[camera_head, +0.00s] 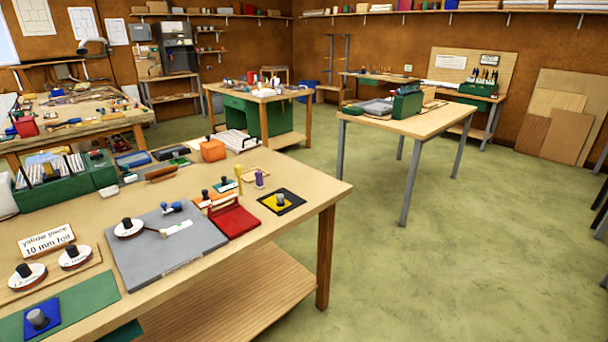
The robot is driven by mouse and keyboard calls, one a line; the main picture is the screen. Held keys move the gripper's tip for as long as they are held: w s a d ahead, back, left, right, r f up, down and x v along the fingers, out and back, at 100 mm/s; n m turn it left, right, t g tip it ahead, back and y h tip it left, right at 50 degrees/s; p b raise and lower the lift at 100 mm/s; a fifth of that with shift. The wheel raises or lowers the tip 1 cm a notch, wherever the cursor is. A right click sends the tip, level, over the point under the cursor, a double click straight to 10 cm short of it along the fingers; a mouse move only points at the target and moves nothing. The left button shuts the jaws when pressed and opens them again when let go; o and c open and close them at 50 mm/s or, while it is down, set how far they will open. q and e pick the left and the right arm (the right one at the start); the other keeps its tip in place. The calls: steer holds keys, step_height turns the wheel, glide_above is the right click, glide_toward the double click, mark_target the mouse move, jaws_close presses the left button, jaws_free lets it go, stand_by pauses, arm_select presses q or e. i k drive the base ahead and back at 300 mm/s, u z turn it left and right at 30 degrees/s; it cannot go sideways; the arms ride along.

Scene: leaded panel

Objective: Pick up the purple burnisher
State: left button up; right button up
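A small purple tool (259,179), which looks like the purple burnisher, stands upright on the near wooden table (310,178), close to its back right edge. A taller yellow tool (239,178) stands just left of it. A black mat with a yellow square and a grey knobbed piece (281,201) lies in front of it, to the right. Nothing is touching the purple tool as far as I can see. Neither of my grippers shows in this view.
A red tray (232,222) and a grey board (165,250) lie left of the purple tool. Green floor (440,270) is open to the right, up to another table (425,122).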

mark_target(260, 181)
steer(key=z, duration=0.25)
steer(key=i, duration=0.9)
steer(key=u, duration=0.1)
